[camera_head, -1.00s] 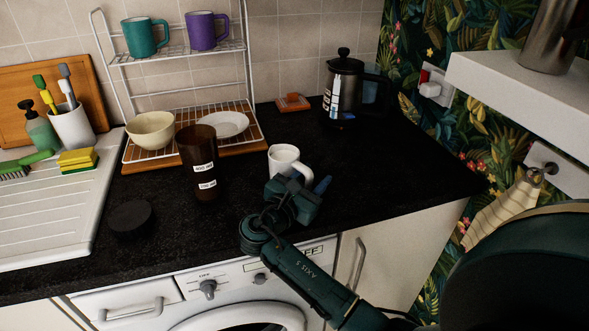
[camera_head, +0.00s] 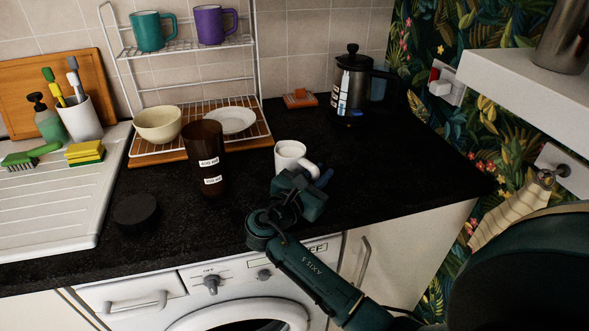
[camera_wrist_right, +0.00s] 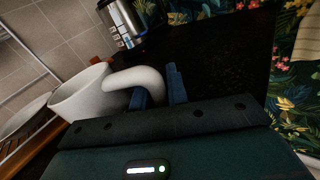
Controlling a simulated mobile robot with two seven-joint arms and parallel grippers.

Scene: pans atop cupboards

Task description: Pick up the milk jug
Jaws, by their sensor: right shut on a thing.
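The milk jug is a small white vessel (camera_head: 287,158) with a loop handle, upright by the front part of the black worktop. My right gripper (camera_head: 314,179) is at its handle side and is shut on the handle. In the right wrist view the jug (camera_wrist_right: 78,97) is at the left, its handle reaching to the blue fingers of my gripper (camera_wrist_right: 161,90). The gripper body hides the jug's base, so I cannot tell whether it touches the worktop. My left gripper is not in view.
A dark tumbler (camera_head: 206,165) stands left of the jug, before a wire rack with a bowl (camera_head: 158,125) and plate (camera_head: 232,121). A black round lid (camera_head: 135,212) lies at the front left. A cafetiere (camera_head: 347,88) stands behind. The worktop right of the jug is clear.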

